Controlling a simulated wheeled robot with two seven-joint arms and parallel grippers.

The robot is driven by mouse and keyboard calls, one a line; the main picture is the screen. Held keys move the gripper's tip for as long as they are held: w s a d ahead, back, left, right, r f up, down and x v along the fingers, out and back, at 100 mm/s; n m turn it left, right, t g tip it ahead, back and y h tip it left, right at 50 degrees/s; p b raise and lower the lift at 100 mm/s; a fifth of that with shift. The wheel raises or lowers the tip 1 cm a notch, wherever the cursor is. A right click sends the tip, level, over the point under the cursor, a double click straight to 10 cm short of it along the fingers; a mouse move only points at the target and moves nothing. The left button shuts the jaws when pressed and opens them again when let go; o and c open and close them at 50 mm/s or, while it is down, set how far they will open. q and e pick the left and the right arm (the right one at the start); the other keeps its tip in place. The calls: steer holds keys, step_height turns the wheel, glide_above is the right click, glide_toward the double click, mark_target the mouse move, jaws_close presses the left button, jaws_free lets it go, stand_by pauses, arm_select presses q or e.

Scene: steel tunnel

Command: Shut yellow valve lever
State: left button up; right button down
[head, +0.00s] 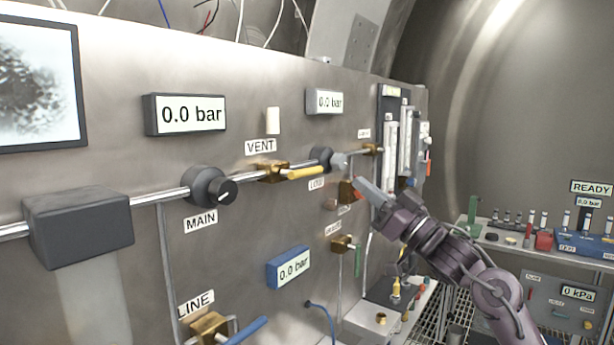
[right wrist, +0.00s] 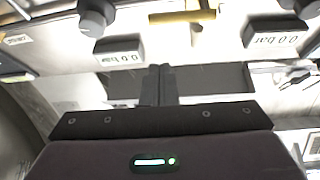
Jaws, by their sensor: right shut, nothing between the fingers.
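The yellow valve lever (head: 306,173) lies roughly in line with the steel pipe. It is attached to a brass valve body (head: 270,173) below the VENT label, and points right. In the right wrist view a yellow-brown bar (right wrist: 182,17), which looks like the lever and valve, shows at the top edge. My right gripper (head: 366,190) is to the right of the lever and apart from it, in front of the panel. Its fingers (right wrist: 160,72) are shut together with nothing between them. My left gripper is not in view.
The black MAIN knob (head: 210,187) is left of the valve, and the LOW knob (head: 322,157) is just right of it. A blue lever (head: 246,329) sticks out at the lower left. A bench with a blue rack (head: 585,243) stands at the right. Space before the yellow lever looks clear.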

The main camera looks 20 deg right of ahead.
steer(key=shift+s+a+r+n+g+y, duration=0.2)
steer(key=shift+s+a+r+n+y, duration=0.15)
steer(key=shift+r, duration=0.2)
steer(key=shift+s+a+r+n+g+y, duration=0.25)
steer(key=shift+r+y, duration=0.1)
steer(key=shift+r, duration=0.2)
step_height(320, 180, up, 6)
steer(key=p, duration=0.5)
glide_above(322, 168)
steer(key=s, duration=0.4)
steer(key=shift+t, duration=0.25)
steer(key=f, duration=0.3)
steer(key=a+f+p, duration=0.1)
steer(key=f, duration=0.1)
steer(key=shift+w+a, duration=0.1)
steer(key=shift+w, duration=0.25)
